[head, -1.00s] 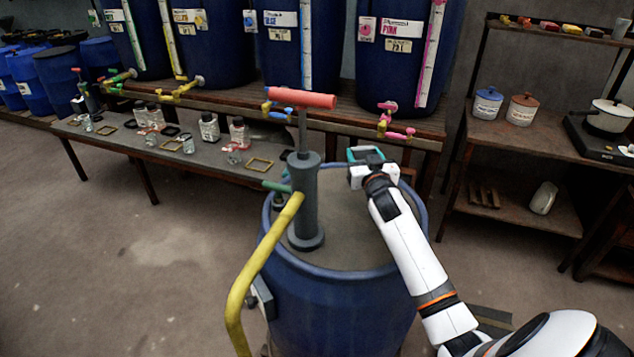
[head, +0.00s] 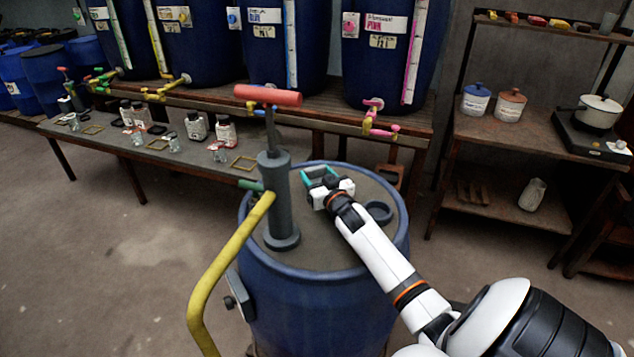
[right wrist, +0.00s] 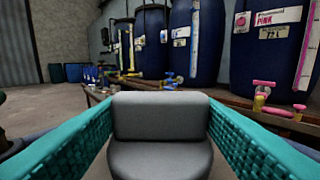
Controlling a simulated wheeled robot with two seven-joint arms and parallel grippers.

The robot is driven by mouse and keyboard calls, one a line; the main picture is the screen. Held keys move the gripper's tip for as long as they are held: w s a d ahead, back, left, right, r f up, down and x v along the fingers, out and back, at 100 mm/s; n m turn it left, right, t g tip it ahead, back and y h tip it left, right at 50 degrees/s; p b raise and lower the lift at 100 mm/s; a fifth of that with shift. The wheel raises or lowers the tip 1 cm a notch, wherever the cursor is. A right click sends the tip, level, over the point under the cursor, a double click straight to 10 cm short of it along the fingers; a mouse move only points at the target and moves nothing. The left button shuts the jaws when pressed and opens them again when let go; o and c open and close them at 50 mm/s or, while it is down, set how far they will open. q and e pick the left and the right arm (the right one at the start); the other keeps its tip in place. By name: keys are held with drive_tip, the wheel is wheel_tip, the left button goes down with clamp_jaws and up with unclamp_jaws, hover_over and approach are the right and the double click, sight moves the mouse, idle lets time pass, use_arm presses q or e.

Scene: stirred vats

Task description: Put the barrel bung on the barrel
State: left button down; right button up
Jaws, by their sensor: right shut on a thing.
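The blue barrel (head: 310,290) stands in front of me with a grey-brown top. A dark round ring or opening (head: 378,212) shows on its top, right of my right forearm. My right gripper (head: 318,177) is over the far middle of the barrel top in the head view. Its teal fingers are shut on a dark grey piece with an upright flat grip, taken as the barrel bung (right wrist: 160,135), which fills the space between the fingers in the right wrist view. The bung's underside is hidden, so I cannot tell its height above the top. My left gripper is not in view.
A grey hand pump (head: 278,200) with a red handle and yellow hose stands on the barrel, left of my right gripper. Behind are a low bench (head: 100,145) with bottles and large blue vats (head: 385,60) with taps. A shelf (head: 500,135) stands right.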

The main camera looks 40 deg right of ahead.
wheel_tip(320, 180, down, 2)
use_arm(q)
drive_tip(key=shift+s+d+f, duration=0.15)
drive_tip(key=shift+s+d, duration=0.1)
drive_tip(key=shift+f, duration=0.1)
use_arm(e)
drive_tip(key=shift+f, duration=0.2)
drive_tip(key=o, duration=1)
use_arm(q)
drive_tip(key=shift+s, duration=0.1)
use_arm(e)
drive_tip(key=shift+r, duration=0.1)
